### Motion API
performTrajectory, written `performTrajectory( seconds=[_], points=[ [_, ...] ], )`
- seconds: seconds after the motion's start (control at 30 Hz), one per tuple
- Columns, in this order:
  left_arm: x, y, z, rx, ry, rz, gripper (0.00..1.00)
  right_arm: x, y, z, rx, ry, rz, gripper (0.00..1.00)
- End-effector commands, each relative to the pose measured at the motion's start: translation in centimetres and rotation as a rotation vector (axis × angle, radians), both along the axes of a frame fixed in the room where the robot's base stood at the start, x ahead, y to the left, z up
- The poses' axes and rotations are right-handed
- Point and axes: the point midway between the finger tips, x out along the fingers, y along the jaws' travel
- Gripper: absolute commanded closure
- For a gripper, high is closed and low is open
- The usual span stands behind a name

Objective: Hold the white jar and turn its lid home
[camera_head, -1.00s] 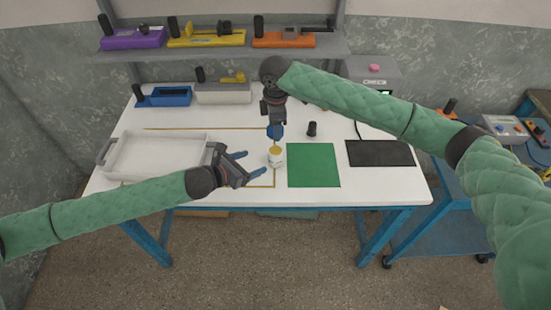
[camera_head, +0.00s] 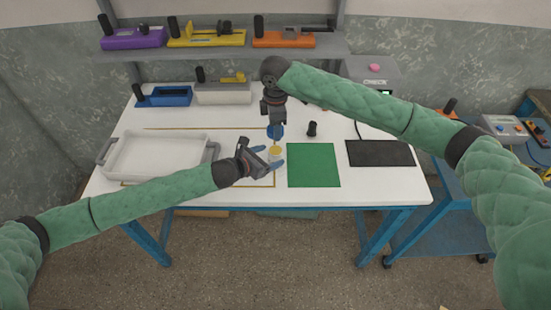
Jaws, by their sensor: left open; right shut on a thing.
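The white jar (camera_head: 276,158) stands upright on the white table, left of the green mat, with yellow showing at its top. My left gripper (camera_head: 271,157) is open, with its blue fingers at the jar's left side, one on the far side and one on the near side. Its fingers partly cover the jar, and I cannot tell whether they touch it. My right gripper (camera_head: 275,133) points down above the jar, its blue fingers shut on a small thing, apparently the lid. The fingers mostly hide that thing, and a small gap seems to separate it from the jar.
A white tray (camera_head: 211,152) lies at the left. The green mat (camera_head: 313,165) is right of the jar, with a small black cylinder (camera_head: 312,129) behind it. A black pad (camera_head: 380,153) lies further right. Blue and grey holders stand at the back left.

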Motion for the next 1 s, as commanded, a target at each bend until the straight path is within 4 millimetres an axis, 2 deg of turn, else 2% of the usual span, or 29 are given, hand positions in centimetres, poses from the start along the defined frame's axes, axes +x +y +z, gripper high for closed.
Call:
performTrajectory(
  seconds=[0.27,0.7,0.77,1.0],
  points=[
    [1.9,-2.1,-1.2,-0.001,0.001,0.0,0.28,0.0,0.0,0.0,0.0,0.0,0.0,0.73],
    [2.4,-2.5,-1.5,0.0,0.0,0.0,0.28,0.0,0.0,0.0,0.0,0.0,0.0,0.73],
    [2.4,-2.5,-1.5,0.0,0.0,0.0,0.38,0.0,0.0,0.0,0.0,0.0,0.0,0.73],
    [2.4,-2.5,-1.5,0.0,0.0,0.0,0.85,0.0,0.0,0.0,0.0,0.0,0.0,0.73]
  ],
)
